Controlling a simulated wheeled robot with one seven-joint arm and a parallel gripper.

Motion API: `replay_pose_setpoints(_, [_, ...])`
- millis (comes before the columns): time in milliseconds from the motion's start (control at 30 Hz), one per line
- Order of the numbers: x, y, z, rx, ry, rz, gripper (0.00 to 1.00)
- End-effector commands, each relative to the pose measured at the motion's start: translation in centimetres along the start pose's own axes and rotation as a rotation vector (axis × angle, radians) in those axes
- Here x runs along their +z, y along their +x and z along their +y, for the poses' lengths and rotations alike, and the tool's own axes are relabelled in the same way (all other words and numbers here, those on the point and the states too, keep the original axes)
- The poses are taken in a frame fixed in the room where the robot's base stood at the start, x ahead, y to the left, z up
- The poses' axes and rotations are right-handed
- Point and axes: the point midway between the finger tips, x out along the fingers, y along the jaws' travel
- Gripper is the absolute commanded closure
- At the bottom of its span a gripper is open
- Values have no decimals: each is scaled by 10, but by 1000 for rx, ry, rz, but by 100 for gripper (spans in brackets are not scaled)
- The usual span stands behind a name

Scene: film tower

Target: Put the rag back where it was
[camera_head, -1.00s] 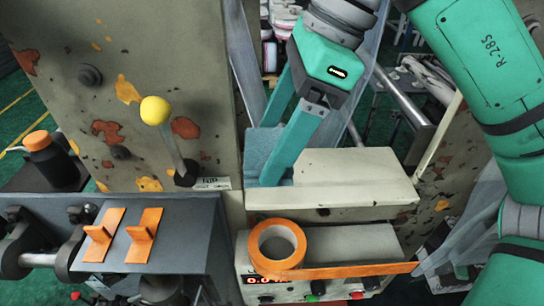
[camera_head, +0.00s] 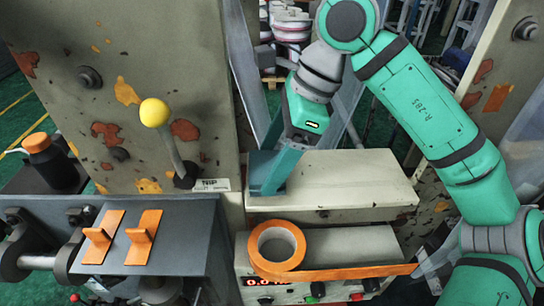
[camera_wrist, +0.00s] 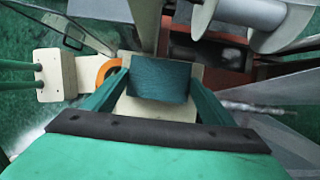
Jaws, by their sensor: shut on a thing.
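The rag (camera_head: 259,167) is a blue-teal cloth at the left end of the beige box top (camera_head: 345,180), close to the spotted panel. My gripper (camera_head: 272,184) is shut on it, with the teal fingers pointing down and partly hiding it. In the wrist view the rag (camera_wrist: 160,78) spans the space between the two fingers (camera_wrist: 160,88), with the pale box top around it. I cannot tell whether the rag rests on the box or hangs just above it.
An orange tape roll (camera_head: 277,247) stands on the lower ledge in front. A yellow-knobbed lever (camera_head: 155,112) rises to the left. Two orange switches (camera_head: 145,238) sit on a grey box. An orange-capped bottle (camera_head: 50,160) stands far left. The box top's right part is clear.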

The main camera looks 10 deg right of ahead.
Motion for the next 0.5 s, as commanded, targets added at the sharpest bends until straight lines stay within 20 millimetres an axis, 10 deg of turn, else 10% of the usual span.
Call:
replay_pose_setpoints(267, [-1, 2, 0, 0, 1, 0, 44])
replay_pose_setpoints(300, [-1, 2, 0, 0, 1, 0, 18])
replay_pose_setpoints(367, [-1, 2, 0, 0, 1, 0, 4])
replay_pose_setpoints(500, [-1, 2, 0, 0, 1, 0, 4])
